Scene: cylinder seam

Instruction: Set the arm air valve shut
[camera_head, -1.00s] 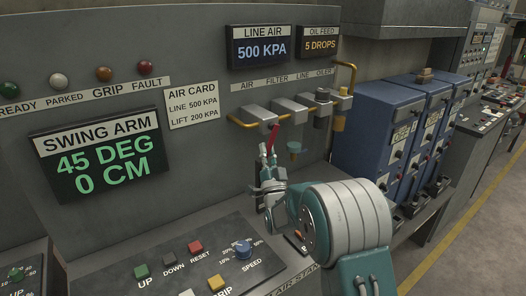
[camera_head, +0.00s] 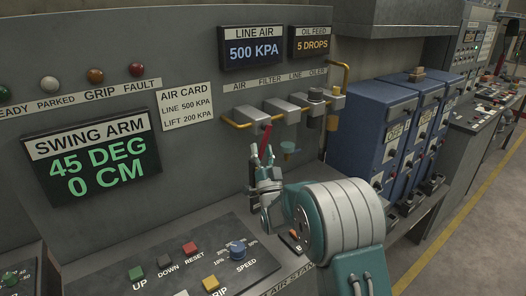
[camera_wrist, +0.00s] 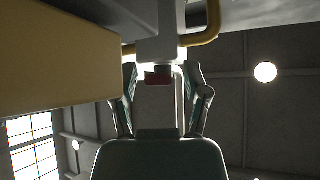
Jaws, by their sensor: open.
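The red lever of the air valve (camera_head: 266,136) hangs below the leftmost grey block of the air line, under the AIR label. My gripper (camera_head: 262,150) points upward just below and in front of it, its fingers apart. In the wrist view the red lever end (camera_wrist: 158,77) shows between the two fingers of my gripper (camera_wrist: 165,72), below a grey body. A gap shows on both sides of the lever, and I see no grip on it. The fingers hide the lever's lower end in the head view.
The LINE AIR display (camera_head: 252,47) reads 500 KPA. The swing arm display (camera_head: 93,167) reads 45 DEG, 0 CM. A button panel (camera_head: 150,245) lies below. Blue cabinets (camera_head: 370,130) stand at the right. A large pale block (camera_wrist: 50,60) fills the wrist view's left.

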